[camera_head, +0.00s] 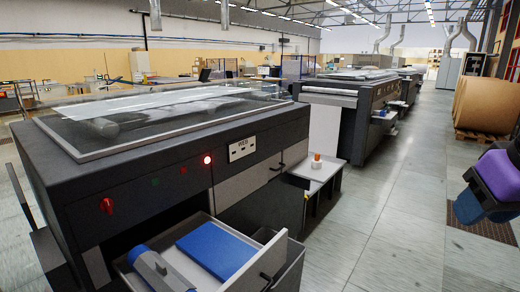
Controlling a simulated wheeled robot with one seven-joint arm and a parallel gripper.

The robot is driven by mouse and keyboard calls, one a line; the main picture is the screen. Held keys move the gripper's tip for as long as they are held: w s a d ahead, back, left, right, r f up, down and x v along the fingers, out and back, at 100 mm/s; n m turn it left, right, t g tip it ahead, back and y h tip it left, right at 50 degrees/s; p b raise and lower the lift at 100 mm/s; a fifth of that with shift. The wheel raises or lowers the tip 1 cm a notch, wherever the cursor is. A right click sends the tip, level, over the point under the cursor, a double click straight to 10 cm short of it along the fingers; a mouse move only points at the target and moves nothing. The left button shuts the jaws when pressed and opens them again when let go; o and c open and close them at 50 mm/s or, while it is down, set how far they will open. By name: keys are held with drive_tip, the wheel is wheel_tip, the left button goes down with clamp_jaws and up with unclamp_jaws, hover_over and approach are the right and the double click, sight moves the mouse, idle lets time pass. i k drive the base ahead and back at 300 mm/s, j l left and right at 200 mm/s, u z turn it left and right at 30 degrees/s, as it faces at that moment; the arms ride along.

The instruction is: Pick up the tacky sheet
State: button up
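A flat blue rectangular pad, which looks like the tacky sheet (217,253), lies in the open pale drawer (262,262) at the front of the near dark machine. A blue and grey roller-like tool (152,268) lies to its left in the same drawer, with a gap between them. The pad's top face is uncovered. I cannot make out my gripper's fingertips in this view.
The dark press (190,165) with a glass top stands behind the drawer. A side shelf (318,172) holds a small orange and white item (317,160). Large brown paper rolls (487,103) stand at the right. The grey floor (400,225) right of the drawer is mostly clear.

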sight(161, 276)
drive_tip(key=u, duration=1.25)
drive_tip(key=i+l, duration=0.1)
drive_tip(key=i, duration=0.25)
drive_tip(key=i+l+u, duration=0.1)
drive_tip(key=i, duration=0.25)
